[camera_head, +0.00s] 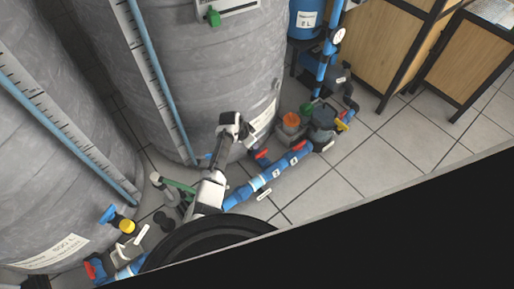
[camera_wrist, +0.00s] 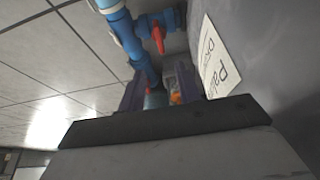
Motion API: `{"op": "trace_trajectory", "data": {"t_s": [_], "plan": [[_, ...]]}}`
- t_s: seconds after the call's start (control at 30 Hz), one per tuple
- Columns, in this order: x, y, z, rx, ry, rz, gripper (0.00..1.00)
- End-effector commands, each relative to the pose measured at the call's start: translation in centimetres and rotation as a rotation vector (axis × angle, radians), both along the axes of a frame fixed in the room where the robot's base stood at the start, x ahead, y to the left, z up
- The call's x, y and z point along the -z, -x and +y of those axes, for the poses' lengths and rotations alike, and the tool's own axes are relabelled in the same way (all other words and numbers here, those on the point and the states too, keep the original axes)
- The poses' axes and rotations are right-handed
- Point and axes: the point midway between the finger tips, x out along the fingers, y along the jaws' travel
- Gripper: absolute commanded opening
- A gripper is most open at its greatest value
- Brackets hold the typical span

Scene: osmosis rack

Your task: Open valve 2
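A blue pipe run (camera_head: 270,174) lies low on the floor at the foot of the grey tank. A red valve handle (camera_head: 262,153) shows on it just right of my gripper. In the wrist view a red handle (camera_wrist: 158,38) hangs on a blue pipe (camera_wrist: 123,32), ahead of my gripper (camera_wrist: 160,82). My gripper's two fingers are apart, with the pipe and a small orange part (camera_wrist: 176,97) visible beyond the gap. Nothing is clearly held. I cannot read which handle is marked valve 2; the finger bases are hidden by the gripper body.
The large grey tank (camera_head: 215,70) stands close beside my arm. An orange-topped pump (camera_head: 291,121) and grey fittings (camera_head: 322,117) sit at the pipe's far end. A yellow knob (camera_head: 127,226) is at lower left. Open tiled floor (camera_head: 375,165) lies to the right.

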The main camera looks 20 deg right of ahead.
Motion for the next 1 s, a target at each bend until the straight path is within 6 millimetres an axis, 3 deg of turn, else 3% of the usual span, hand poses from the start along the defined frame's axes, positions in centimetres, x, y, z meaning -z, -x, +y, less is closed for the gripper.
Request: {"op": "trace_trajectory", "data": {"t_s": [0.17, 0.7, 1.0], "plan": [[1.5, -0.1, -0.5, 0.002, 0.000, 0.002, 0.34], [11.3, -1.6, -4.2, 0.001, -0.002, -0.001, 0.34], [12.8, -1.8, -4.9, -0.001, 0.000, -0.001, 0.34]]}}
